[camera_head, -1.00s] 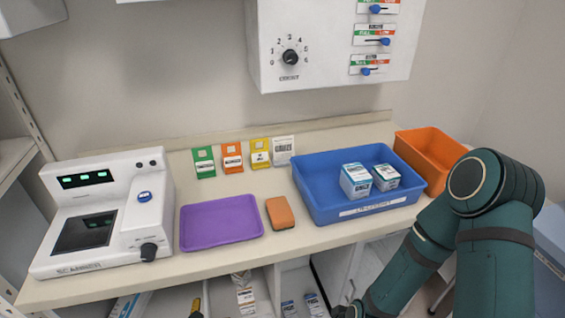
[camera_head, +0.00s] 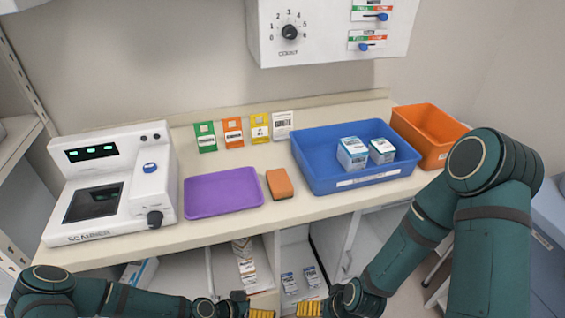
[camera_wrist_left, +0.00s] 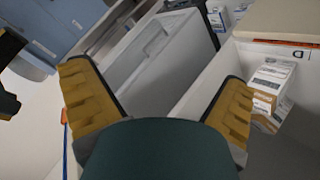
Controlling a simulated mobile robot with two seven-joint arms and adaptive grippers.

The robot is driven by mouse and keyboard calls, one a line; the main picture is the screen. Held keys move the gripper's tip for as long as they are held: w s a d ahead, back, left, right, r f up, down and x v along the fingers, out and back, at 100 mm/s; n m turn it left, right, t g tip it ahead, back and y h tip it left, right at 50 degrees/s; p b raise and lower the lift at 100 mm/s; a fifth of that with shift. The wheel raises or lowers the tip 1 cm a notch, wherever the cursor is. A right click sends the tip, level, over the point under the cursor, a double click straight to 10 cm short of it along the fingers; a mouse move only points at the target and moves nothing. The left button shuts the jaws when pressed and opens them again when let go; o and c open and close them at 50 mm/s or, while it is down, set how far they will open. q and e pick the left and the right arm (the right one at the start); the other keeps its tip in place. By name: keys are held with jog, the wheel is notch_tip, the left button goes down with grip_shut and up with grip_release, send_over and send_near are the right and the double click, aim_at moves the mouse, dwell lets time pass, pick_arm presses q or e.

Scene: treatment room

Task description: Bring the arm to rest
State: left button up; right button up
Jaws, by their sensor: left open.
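My left arm comes in low from the left in the head view. Its gripper (camera_head: 262,313) is at the bottom edge, in front of the counter and below its top, partly cut off. In the left wrist view the left gripper (camera_wrist_left: 162,100) has its two yellow fingers spread wide with nothing held between them. My right arm bends down from the right. Its gripper (camera_head: 309,309) is also at the bottom edge, close to the left one, with its fingertips mostly cut off, so its opening cannot be judged.
The counter (camera_head: 330,221) carries a scanner (camera_head: 105,225), a purple tray (camera_head: 222,192), an orange-brown sponge (camera_head: 279,184), a blue bin (camera_head: 325,180) with two boxes, and an orange bin (camera_head: 432,150). Open shelves with boxes (camera_head: 290,282) lie below, behind the grippers.

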pick_arm(q)
jog(key=s+a+r+n+g+y, duration=0.1)
jog(key=s+r+n+y, duration=0.2)
jog(key=r, duration=0.2)
jog(key=s+a+r+n+g+y, duration=0.1)
jog(key=s+a+r+n+y, duration=0.1)
jog(key=r, duration=0.3)
jog(key=shift+s+a+n+y, duration=0.35)
jog(key=shift+n+y, duration=0.25)
jog(key=shift+n, duration=0.2)
